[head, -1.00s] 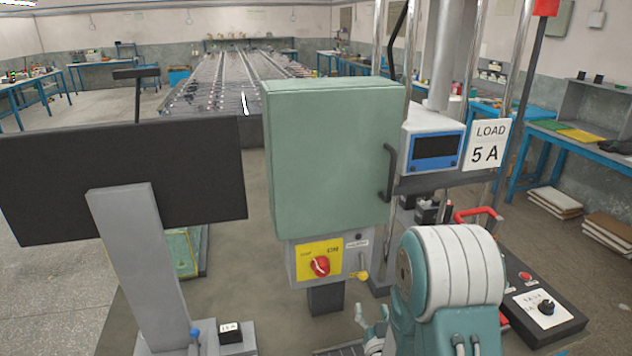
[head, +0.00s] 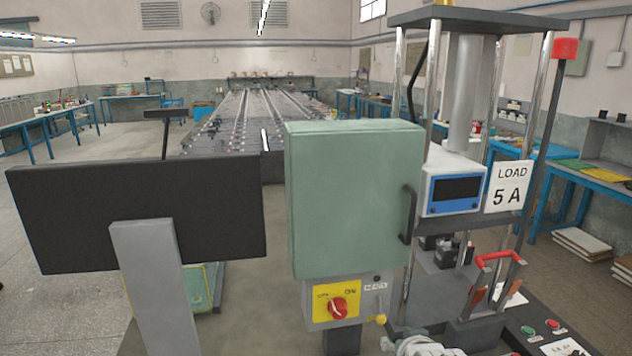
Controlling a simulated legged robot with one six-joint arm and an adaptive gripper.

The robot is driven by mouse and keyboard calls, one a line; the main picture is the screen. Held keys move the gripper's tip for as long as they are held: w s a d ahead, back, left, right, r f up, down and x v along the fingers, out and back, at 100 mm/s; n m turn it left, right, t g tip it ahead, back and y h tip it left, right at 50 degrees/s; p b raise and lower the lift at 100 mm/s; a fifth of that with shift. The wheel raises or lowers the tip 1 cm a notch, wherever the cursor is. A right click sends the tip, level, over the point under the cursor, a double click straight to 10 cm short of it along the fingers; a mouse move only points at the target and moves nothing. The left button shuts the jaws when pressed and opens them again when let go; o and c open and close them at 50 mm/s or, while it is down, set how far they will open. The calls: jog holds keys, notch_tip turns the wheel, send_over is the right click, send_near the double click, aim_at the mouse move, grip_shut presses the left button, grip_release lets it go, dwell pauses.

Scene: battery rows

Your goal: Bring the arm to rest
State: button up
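A small pale-grey jointed piece at the bottom edge of the head view seems to be part of my gripper (head: 418,346). It is low in front of the green cabinet's switch box and mostly cut off by the frame. The fingertips are not clear, so I cannot tell whether it is open or shut, or if it holds anything. The rest of my arm is out of view.
A green cabinet (head: 350,195) stands in front, with a red rotary switch (head: 337,308) on yellow below. A dark monitor (head: 90,210) is on the left. To the right are a "LOAD 5 A" sign (head: 508,187), a red handle (head: 497,257) and a button panel (head: 540,331).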

jog(key=s+r+g, duration=0.2)
jog(key=s, duration=0.7)
jog(key=s+r+g, duration=0.3)
jog(key=s, duration=0.7)
jog(key=shift+a+r+n, duration=0.25)
jog(key=shift+r+n, duration=0.1)
jog(key=shift+n, duration=0.05)
dwell(0.5)
